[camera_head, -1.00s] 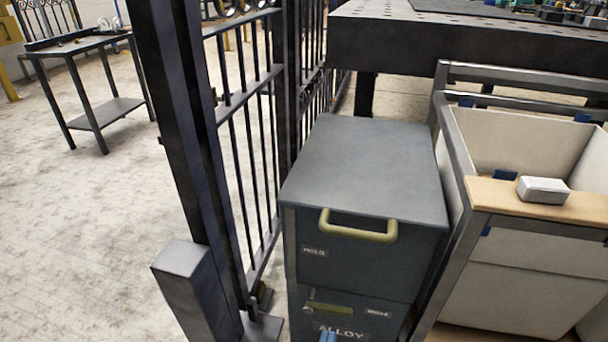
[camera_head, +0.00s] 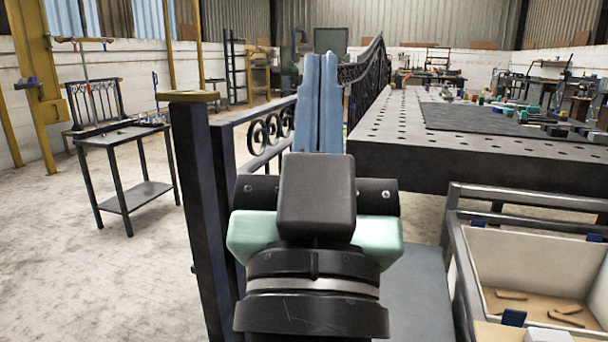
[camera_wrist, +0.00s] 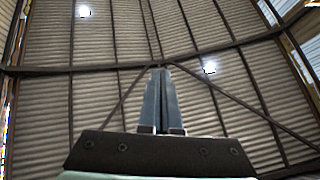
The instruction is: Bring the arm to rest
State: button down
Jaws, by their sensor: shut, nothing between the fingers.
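My gripper (camera_head: 321,100) stands upright in the middle of the head view, its two blue fingers pointing up. The fingers are pressed together with nothing between them. In the wrist view the fingers (camera_wrist: 163,100) point at the corrugated roof and touch no object. My wrist hides part of the gate and most of the grey cabinet (camera_head: 418,290) behind it.
The black iron gate (camera_head: 265,132) and its post (camera_head: 197,200) stand close on the left. A perforated steel table (camera_head: 385,135) is at the right, with a bin (camera_head: 530,255) in front of it. A small black table (camera_head: 125,135) stands far left on open floor.

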jog(key=s+r+y+p, duration=0.1)
jog(key=s+r+p, duration=0.1)
jog(key=r+p, duration=1.7)
jog(key=s+a+r+n+t+p, duration=0.1)
jog(key=r+p, duration=1.8)
jog(key=r, duration=0.6)
jog(key=shift+s+t+y, duration=0.3)
jog(key=shift+s+y, duration=0.05)
jog(key=shift+y, duration=0.05)
jog(key=shift+a, duration=0.1)
